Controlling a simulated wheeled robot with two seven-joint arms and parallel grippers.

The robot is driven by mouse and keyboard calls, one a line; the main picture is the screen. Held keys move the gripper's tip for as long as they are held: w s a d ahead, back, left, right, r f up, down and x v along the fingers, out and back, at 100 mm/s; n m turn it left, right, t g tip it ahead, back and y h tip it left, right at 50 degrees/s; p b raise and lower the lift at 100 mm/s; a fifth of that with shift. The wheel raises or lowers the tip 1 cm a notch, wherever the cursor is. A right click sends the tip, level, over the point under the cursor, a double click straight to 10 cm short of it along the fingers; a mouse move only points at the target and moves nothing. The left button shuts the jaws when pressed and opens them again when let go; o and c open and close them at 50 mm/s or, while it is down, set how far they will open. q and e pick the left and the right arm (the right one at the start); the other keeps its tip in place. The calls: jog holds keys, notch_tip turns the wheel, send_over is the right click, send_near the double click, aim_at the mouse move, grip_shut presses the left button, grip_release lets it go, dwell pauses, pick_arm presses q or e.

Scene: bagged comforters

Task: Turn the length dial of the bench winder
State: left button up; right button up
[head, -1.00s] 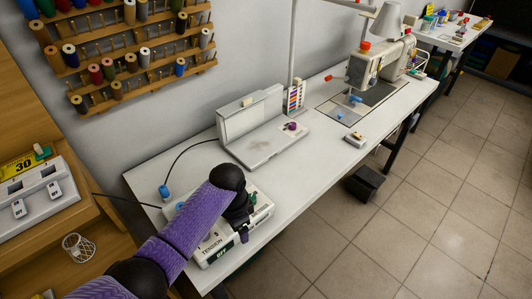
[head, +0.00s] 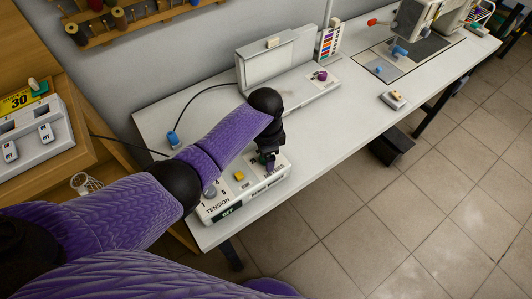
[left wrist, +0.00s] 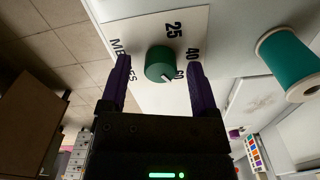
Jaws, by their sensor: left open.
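The bench winder (head: 237,203) is a white box with TENSION lettering at the near left end of the white table. Its green length dial (left wrist: 159,64) shows in the left wrist view, with 25, 40 and 60 printed beside it. My left gripper (head: 270,163) is over the winder's right part and hides most of the dial in the head view. In the left wrist view its open fingers (left wrist: 159,72) lie on either side of the dial, with gaps visible. My right gripper is out of view.
A grey knob (head: 209,190) and a yellow button (head: 239,175) sit on the winder left of my gripper. A grey machine with a purple knob (head: 321,75) stands behind. A teal spool (left wrist: 290,63) shows in the left wrist view. The table's middle is mostly clear.

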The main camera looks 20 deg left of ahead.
pick_arm(q)
grip_shut()
jog(key=shift+r, duration=0.1)
jog(key=shift+r+n+p, duration=0.15)
jog(key=shift+n+p, duration=0.85)
jog(key=shift+n, duration=0.1)
jog(key=n+p, duration=0.1)
jog(key=n, duration=0.1)
jog(key=shift+n, duration=0.4)
jog(key=n+p, duration=0.1)
jog(key=n, duration=0.2)
jog(key=shift+p, duration=0.3)
jog(key=shift+n+p, duration=0.3)
jog(key=shift+n, duration=1.5)
